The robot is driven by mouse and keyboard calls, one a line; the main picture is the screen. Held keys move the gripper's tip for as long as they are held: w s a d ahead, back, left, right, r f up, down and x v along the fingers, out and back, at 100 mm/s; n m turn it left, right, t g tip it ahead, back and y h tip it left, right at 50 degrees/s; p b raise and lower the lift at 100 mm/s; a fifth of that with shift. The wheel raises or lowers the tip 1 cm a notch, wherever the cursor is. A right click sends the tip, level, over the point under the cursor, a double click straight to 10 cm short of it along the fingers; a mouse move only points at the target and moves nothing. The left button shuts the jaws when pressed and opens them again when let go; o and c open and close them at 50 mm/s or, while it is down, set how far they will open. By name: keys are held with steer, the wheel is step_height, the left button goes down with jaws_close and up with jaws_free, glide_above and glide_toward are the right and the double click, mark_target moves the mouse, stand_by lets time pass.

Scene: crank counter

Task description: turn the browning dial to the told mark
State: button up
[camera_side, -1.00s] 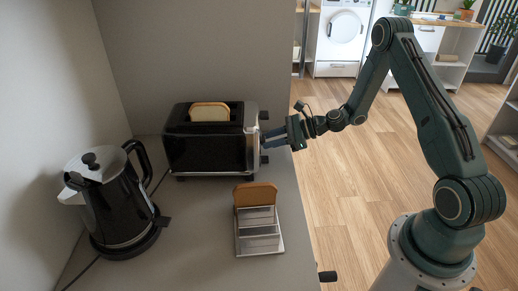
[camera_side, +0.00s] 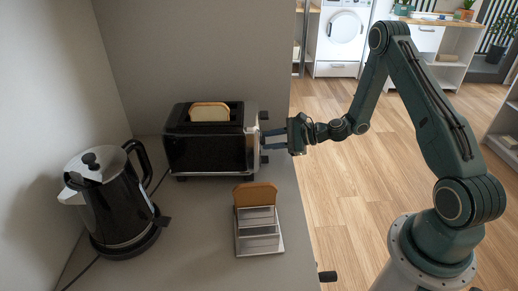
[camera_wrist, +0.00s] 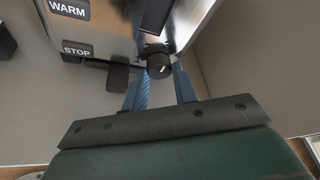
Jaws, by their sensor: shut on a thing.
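The black and silver toaster (camera_side: 210,152) stands on the counter with a slice of bread (camera_side: 210,112) in its top slot. Its silver end panel faces my gripper. In the wrist view the browning dial (camera_wrist: 159,66) is a small black knob with a light pointer line on its face. My gripper (camera_side: 266,140) reaches in from the right at the toaster's end. In the wrist view its two blue fingers (camera_wrist: 160,82) are shut on the dial, one at each side. The marks around the dial cannot be read.
Labels WARM (camera_wrist: 69,7) and STOP (camera_wrist: 77,50) are beside the dial, with a black lever (camera_wrist: 117,78) close to the left finger. A toast rack (camera_side: 259,235) with one slice stands in front of the toaster. A black kettle (camera_side: 118,205) stands at left.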

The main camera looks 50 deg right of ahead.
steer(key=o, duration=1)
steer(key=shift+c, duration=0.2)
steer(key=shift+s+d, duration=0.1)
steer(key=v, duration=1.3)
steer(key=shift+s+d, duration=0.2)
steer(key=shift+s, duration=0.05)
